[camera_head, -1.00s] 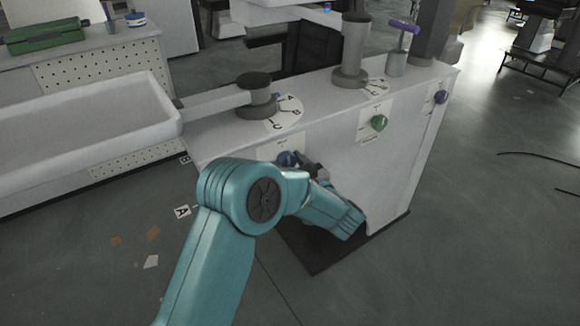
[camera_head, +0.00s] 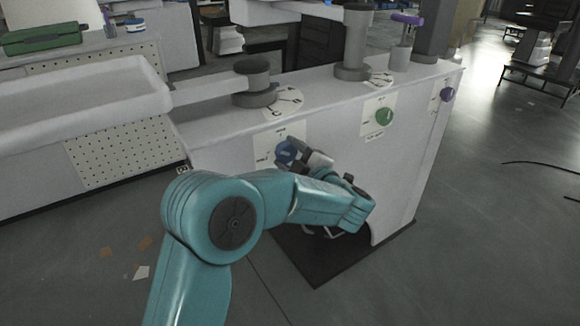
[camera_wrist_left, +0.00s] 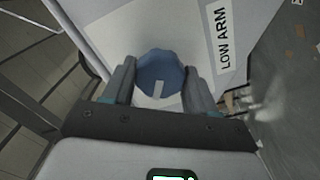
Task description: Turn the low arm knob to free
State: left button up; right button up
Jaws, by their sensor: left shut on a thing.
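The low arm knob is a blue faceted knob (camera_head: 285,151) on the front face of the grey cabinet (camera_head: 340,150), on a white label plate. In the left wrist view the knob (camera_wrist_left: 160,73) has a pale pointer mark toward the bottom of the picture, and "LOW ARM" is printed beside it. My left gripper (camera_wrist_left: 160,88) has one finger on each side of the knob and is shut on it; in the head view the gripper (camera_head: 294,155) partly covers the knob. My right gripper is not in view.
A green knob (camera_head: 384,117) and a purple knob (camera_head: 447,94) sit farther right on the same face. Grey columns with dials stand on the cabinet top. A long white trough (camera_head: 80,115) is at the left. The floor at right is open.

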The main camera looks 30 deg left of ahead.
pick_arm(q)
jog(key=n+b, duration=0.1)
jog(key=b, duration=0.1)
jog(key=n+b, duration=0.1)
jog(key=n, duration=0.1)
jog(key=shift+f+n+b, duration=0.3)
jog(key=shift+f+b, duration=0.05)
jog(key=shift+b, duration=0.05)
jog(key=shift+r+n+b, duration=0.15)
jog(key=shift+n+b, duration=1)
jog(key=shift+n, duration=0.05)
jog(key=shift+r+n+b, duration=0.1)
jog(key=shift+n+b, duration=0.25)
jog(key=shift+n, duration=0.05)
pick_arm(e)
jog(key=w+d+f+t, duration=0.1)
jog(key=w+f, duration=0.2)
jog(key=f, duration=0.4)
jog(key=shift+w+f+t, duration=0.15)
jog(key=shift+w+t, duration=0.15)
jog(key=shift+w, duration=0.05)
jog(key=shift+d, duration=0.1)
pick_arm(q)
jog(key=o, duration=1)
jog(key=shift+o, duration=0.2)
jog(key=shift+d+r, duration=0.1)
jog(key=shift+d, duration=0.05)
